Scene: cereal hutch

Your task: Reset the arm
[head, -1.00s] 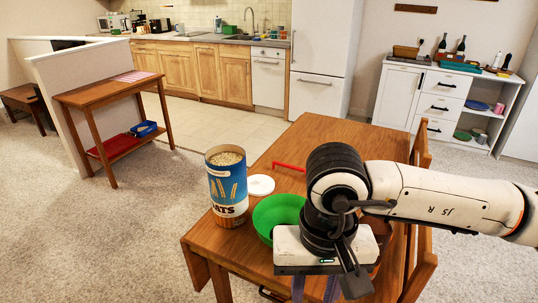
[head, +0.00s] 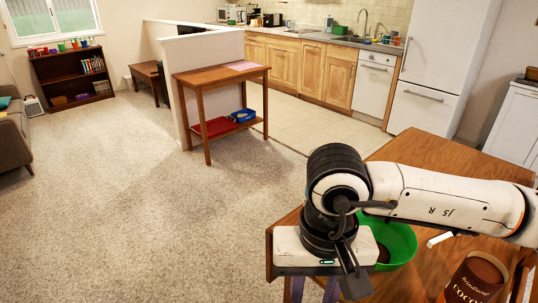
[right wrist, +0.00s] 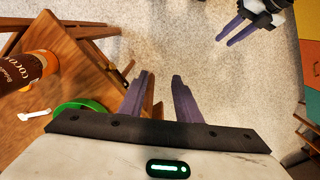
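My right arm comes in from the right in the head view. Its gripper (head: 312,290) points down by the near left corner of the wooden table (head: 405,153), and its fingertips are cut off there. In the right wrist view the two purple fingers (right wrist: 160,84) stand apart with nothing between them, over the table edge and carpet. My left gripper (right wrist: 236,33) shows only in the right wrist view, at the top right, over carpet. Its two fingers are apart with nothing visible between them.
A green bowl (head: 400,240) with something brown inside stands close beside the right gripper. A cocoa can (head: 478,278) and a white handled item (head: 440,239) are right of it. A side table (head: 205,78) stands farther off; open carpet (head: 130,180) lies left.

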